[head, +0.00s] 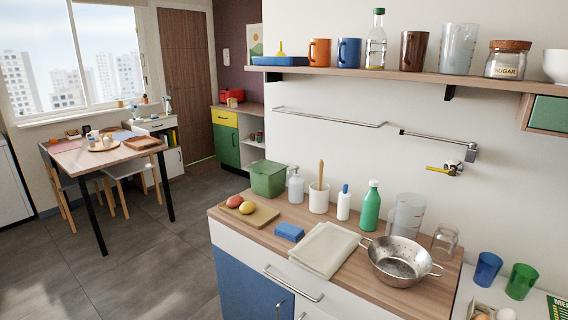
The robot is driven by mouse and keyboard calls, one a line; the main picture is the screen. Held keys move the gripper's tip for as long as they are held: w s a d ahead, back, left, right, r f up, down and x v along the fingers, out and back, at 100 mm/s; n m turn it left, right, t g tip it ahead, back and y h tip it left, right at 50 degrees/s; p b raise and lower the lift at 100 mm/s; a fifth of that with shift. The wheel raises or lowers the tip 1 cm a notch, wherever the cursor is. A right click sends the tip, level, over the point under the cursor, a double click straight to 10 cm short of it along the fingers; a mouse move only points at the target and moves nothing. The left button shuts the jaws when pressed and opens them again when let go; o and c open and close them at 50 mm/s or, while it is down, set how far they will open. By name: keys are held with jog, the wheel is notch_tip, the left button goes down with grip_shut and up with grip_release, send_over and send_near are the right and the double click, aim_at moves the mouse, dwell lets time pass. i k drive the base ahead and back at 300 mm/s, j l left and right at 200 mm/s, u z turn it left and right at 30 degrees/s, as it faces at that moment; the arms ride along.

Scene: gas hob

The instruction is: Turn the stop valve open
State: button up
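The stop valve (453,168) is on the white wall at the right, below the shelf and above the wooden counter. Its body is metallic, and its yellow lever (438,170) points left, roughly level. A grey metal fitting (471,152) sits just above it, at the right end of a thin dark bar. The valve is small in the picture, so I cannot tell its state. My gripper is not in view.
Below the valve, the counter holds a steel colander (398,262), a clear measuring jug (408,214), a green bottle (371,206) and a glass jar (445,240). The shelf (400,74) with mugs and jars overhangs the wall. Floor (150,260) is clear at left.

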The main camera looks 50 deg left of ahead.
aim_at(452, 172)
jog(key=u, duration=1)
